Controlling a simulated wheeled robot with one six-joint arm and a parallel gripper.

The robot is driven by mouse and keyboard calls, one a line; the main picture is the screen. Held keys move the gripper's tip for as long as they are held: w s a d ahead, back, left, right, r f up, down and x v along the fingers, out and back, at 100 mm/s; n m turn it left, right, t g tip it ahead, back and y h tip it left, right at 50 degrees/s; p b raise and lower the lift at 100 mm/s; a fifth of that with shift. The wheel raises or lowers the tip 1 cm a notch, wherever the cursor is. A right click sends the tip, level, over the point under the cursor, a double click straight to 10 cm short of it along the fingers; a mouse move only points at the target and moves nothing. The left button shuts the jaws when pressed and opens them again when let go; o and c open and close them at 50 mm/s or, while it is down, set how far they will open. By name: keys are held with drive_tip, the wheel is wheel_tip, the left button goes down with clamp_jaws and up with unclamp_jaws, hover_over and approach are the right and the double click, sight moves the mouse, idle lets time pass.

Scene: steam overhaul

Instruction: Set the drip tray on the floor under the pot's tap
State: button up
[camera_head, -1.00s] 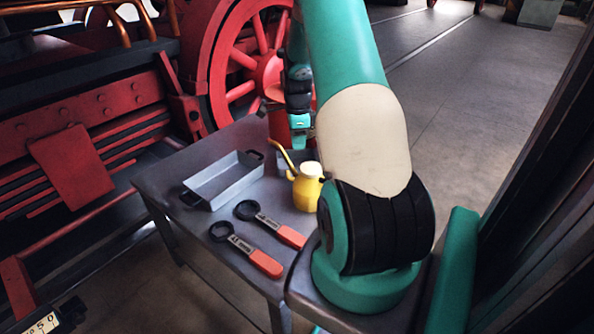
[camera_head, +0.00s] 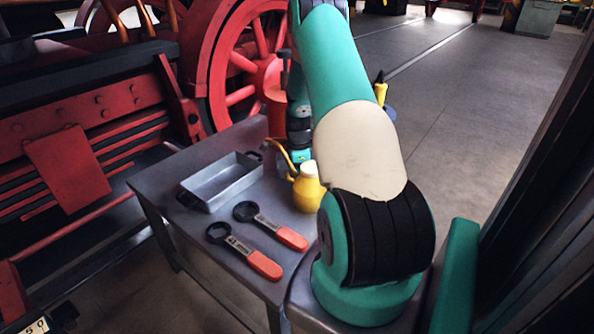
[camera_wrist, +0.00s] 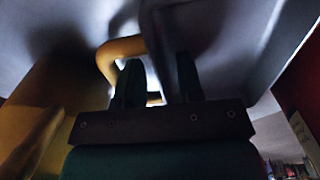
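The drip tray (camera_head: 222,187), a shallow grey rectangular pan with black end handles, sits on the grey table in the head view. My gripper (camera_head: 300,160) is low over the table's far side, behind the yellow oil can (camera_head: 308,190) and right of the tray; my arm partly hides it. In the wrist view, the two dark fingers of my gripper (camera_wrist: 158,82) stand apart with a lit gap between them. I cannot make out the pot's tap.
Two ring-ended wrenches with orange handles (camera_head: 290,238) (camera_head: 264,265) lie at the front of the table (camera_head: 160,180). A red spoked wheel (camera_head: 235,60) and red machine frame stand behind and left. Open grey floor (camera_head: 460,110) lies to the right.

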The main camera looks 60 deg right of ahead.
clamp_jaws()
drive_tip(key=shift+r, duration=0.1)
wheel_tip(320, 180, up, 28)
drive_tip(key=p, duration=0.7)
drive_tip(key=shift+r, duration=0.1)
